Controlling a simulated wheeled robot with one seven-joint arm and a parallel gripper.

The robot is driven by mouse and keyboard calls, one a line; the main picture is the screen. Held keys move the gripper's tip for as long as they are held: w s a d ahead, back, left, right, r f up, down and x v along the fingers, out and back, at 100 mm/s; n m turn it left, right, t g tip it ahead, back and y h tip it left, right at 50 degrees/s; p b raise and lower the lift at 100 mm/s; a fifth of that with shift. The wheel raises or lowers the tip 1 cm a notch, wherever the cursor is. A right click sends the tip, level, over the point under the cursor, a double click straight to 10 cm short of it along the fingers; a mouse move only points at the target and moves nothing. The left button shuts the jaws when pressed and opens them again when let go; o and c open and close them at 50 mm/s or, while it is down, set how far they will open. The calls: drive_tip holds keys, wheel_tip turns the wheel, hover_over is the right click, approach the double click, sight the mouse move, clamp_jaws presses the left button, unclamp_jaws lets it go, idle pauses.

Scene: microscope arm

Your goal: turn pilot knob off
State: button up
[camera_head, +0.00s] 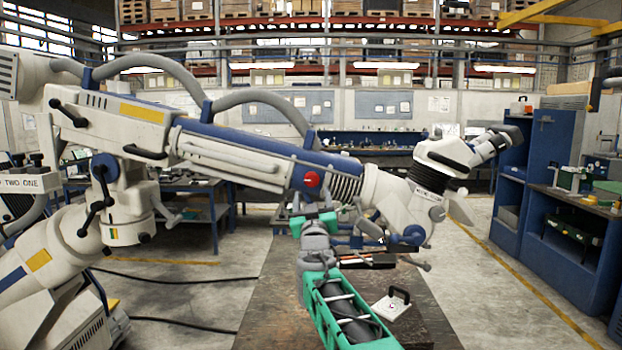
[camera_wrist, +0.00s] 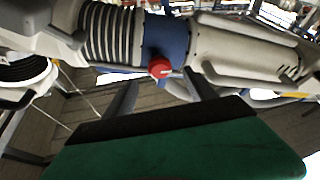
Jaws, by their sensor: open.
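The pilot knob is a small round red knob (camera_head: 312,179) on the blue section of the long white microscope arm (camera_head: 228,146). The knob also shows in the wrist view (camera_wrist: 160,68), with a pale mark on its right side. My gripper (camera_head: 318,210) is below the knob in the head view. In the wrist view my gripper (camera_wrist: 160,82) is open, its two dark fingers apart and pointing up toward the knob. The knob appears between the fingertips and a little beyond them. Nothing is held, and I cannot tell whether a finger touches the knob.
Black ribbed bellows (camera_head: 346,183) adjoin the blue section. The microscope head (camera_head: 443,155) hangs to the right. A dark table (camera_head: 275,318) lies below, with a white block with a black handle (camera_head: 391,304) on it. Grey hoses (camera_head: 265,98) arch above the arm.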

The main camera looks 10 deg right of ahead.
sight(311, 179)
drive_tip(key=p+x, duration=0.2)
drive_tip(key=x, duration=0.1)
drive_tip(key=r+p+x, duration=0.1)
drive_tip(key=x, duration=0.2)
drive_tip(key=shift+w+r+p, duration=0.2)
drive_tip(key=shift+p, duration=0.2)
drive_tip(key=shift+w+d+r, duration=0.1)
drive_tip(key=shift+w, duration=0.5)
drive_tip(key=shift+c, duration=0.6)
drive_tip(key=c, duration=1.3)
drive_tip(key=shift+o, duration=0.2)
